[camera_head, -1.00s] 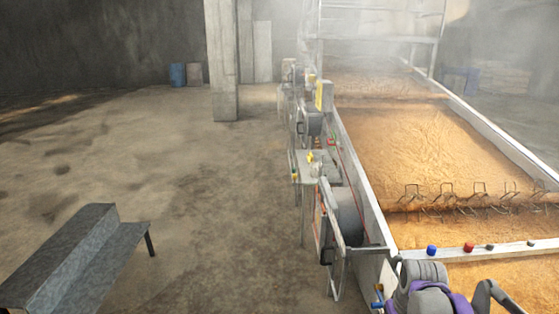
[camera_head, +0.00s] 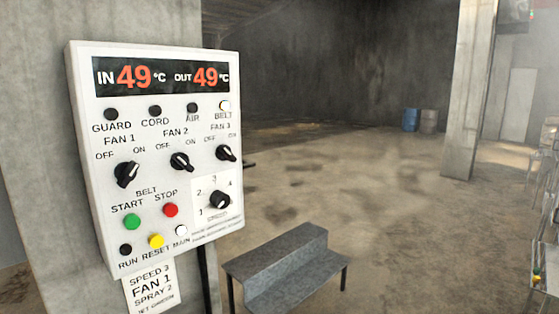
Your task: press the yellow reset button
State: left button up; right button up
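The yellow reset button (camera_head: 156,241) is at the lower middle of a white control panel (camera_head: 84,150) on a concrete pillar at the left. It sits above the RESET label, between the dark RUN lamp (camera_head: 125,249) and the white MAIN lamp (camera_head: 181,230). The green start button (camera_head: 133,221) and red stop button (camera_head: 170,210) are just above it. The display (camera_head: 160,77) reads IN 49 and OUT 49 °C. The lamp over BELT (camera_head: 224,105) is bright; GUARD, CORD and AIR are dark. Neither of my grippers is in view.
A grey metal step bench (camera_head: 285,262) stands on the floor right of the panel. A paper note (camera_head: 150,287) hangs below the panel. A concrete column (camera_head: 467,90) and blue barrel (camera_head: 410,119) stand farther back. The floor between is open.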

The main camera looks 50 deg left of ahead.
aim_at(156, 241)
jog(key=u, duration=2.35)
